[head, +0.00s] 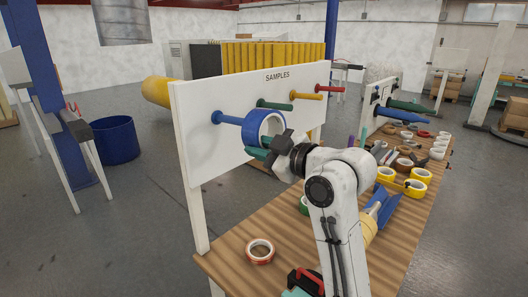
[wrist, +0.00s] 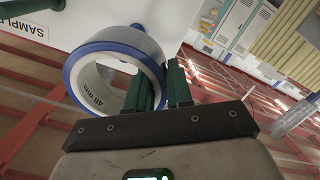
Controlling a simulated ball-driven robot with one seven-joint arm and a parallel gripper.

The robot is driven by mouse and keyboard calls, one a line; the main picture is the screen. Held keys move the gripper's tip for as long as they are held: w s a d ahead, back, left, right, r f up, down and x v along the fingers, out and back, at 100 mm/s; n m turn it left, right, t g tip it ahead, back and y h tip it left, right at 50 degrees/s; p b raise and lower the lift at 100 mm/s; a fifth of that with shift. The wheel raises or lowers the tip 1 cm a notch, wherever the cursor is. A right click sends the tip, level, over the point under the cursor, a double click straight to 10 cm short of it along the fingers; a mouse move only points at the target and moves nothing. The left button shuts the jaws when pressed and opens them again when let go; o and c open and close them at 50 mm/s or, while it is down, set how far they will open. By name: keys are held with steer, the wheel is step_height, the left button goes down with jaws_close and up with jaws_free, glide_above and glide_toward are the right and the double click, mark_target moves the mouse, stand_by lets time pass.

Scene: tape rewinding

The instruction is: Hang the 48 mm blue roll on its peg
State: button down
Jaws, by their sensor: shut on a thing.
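The blue roll (head: 264,123) has a pale core. In the wrist view the roll (wrist: 88,52) shows "48 mm" printed inside its core. My gripper (head: 258,154) is shut on the roll's wall, with green fingers (wrist: 163,82) on either side of it. The blue peg (head: 230,118) sticks out of the white SAMPLES board (head: 200,150) at its left end. The roll is held off the board at the peg's outer end. Whether the peg's tip is inside the hole or just behind the roll, I cannot tell.
Green (head: 275,105), yellow (head: 306,96) and red (head: 330,90) pegs stick out of the board to the right. A wooden table (head: 225,268) lies below, with a red-edged roll (head: 260,251) at its front and several rolls farther right.

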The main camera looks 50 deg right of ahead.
steer(key=w+f+b, duration=0.1)
steer(key=w, duration=0.9)
steer(key=shift+a, duration=0.15)
steer(key=shift+f, duration=0.1)
stand_by(0.5)
steer(key=shift+d+f+b, duration=0.2)
steer(key=shift+f+b, duration=0.7)
steer(key=c, duration=0.9)
jaws_free()
steer(key=shift+c, duration=0.2)
steer(key=s, duration=0.3)
steer(key=s+b, duration=0.1)
steer(key=s, duration=0.3)
steer(key=s+r+b, duration=0.1)
steer(key=s, duration=0.2)
steer(key=shift+s+d, duration=0.2)
steer(key=shift+s, duration=0.15)
steer(key=shift+r, duration=0.1)
